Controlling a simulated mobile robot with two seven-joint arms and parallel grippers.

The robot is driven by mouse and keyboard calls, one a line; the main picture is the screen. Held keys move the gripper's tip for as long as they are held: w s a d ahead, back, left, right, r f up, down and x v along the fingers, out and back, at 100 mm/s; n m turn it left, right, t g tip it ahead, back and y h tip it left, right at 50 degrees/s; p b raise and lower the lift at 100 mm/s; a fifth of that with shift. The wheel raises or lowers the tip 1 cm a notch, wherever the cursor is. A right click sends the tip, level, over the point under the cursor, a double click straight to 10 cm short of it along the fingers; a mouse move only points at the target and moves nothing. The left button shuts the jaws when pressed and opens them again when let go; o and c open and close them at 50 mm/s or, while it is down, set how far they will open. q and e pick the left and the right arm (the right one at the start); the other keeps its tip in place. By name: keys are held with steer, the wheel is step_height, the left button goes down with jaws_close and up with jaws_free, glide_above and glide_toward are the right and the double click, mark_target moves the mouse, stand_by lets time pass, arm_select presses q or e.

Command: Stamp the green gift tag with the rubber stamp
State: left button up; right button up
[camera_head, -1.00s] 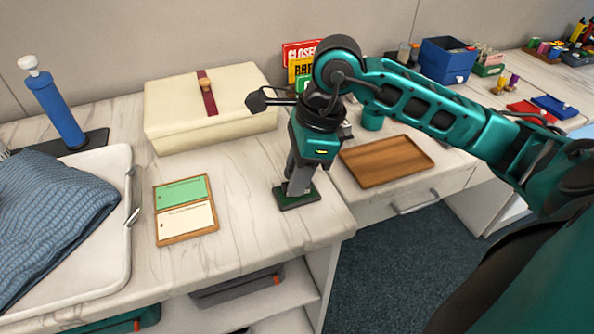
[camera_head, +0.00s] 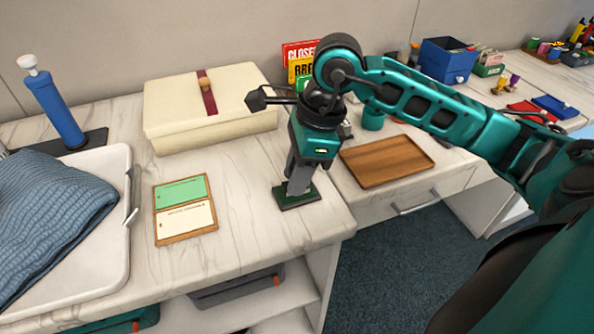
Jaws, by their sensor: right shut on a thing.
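The green gift tag (camera_head: 181,192) lies flat in the upper half of a wooden-framed tray (camera_head: 157,228), with a cream tag (camera_head: 186,221) below it. My right gripper (camera_head: 297,188) points down over a dark green pad (camera_head: 300,201) near the counter's right edge, to the right of the tags. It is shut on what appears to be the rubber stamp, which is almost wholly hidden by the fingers. I cannot tell whether the stamp touches the pad. My left gripper is not in view.
A cream box (camera_head: 212,112) with a red strap stands behind the tags. A white tray (camera_head: 113,238) with a blue cloth (camera_head: 45,225) is at left, near a blue-handled tool (camera_head: 53,108). A wooden tray (camera_head: 386,161) lies at right. Counter between tags and pad is clear.

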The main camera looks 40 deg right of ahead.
stand_by(0.4)
steer(key=shift+r+p, duration=2.35)
steer(key=shift+r, duration=1.15)
steer(key=shift+w, duration=0.1)
